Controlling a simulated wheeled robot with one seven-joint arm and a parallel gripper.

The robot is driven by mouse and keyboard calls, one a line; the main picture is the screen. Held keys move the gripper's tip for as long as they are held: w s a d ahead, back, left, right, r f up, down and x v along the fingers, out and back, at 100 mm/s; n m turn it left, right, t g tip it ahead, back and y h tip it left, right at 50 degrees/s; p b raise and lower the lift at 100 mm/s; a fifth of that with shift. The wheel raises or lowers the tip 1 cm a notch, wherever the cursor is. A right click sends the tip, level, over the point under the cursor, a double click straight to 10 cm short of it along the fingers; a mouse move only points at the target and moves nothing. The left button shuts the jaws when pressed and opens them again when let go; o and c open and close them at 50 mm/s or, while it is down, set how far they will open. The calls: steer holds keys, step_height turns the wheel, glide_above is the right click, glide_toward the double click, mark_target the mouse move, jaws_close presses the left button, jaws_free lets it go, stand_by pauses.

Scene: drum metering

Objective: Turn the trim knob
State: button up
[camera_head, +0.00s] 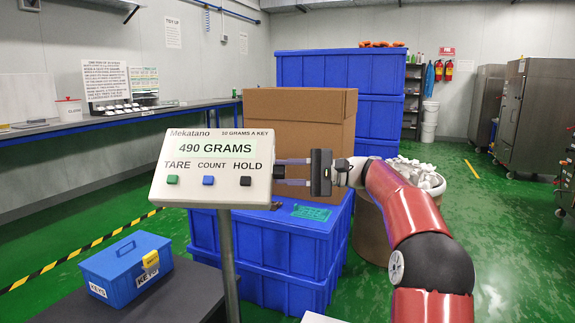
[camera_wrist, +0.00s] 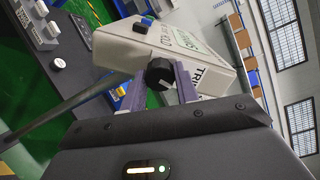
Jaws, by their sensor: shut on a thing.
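The white indicator box (camera_head: 216,148) stands on a grey post and reads 490 GRAMS, with TARE, COUNT and HOLD buttons on its face. In the wrist view, the black round trim knob (camera_wrist: 159,75) sticks out of the box's side (camera_wrist: 200,80), beside lettering that starts with TRI. My gripper (camera_wrist: 160,70) has one purple finger on each side of the knob and is shut on it. In the head view, my gripper (camera_head: 281,172) reaches the box's right side from the right, level with the buttons.
A blue toolbox (camera_head: 125,268) marked KEYS sits on a dark table at lower left. Blue crates (camera_head: 262,240) and a cardboard box (camera_head: 290,112) stand behind the indicator. A round bin (camera_head: 372,222) of white pieces stands behind my arm. Green floor is open at right.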

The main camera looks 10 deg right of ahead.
steer(key=shift+m, duration=1.3)
steer(key=o, duration=1)
steer(key=shift+c, duration=0.2)
steer(key=v, duration=0.7)
steer(key=shift+d, duration=0.4)
steer(key=shift+s+f, duration=0.15)
steer(key=shift+s, duration=0.05)
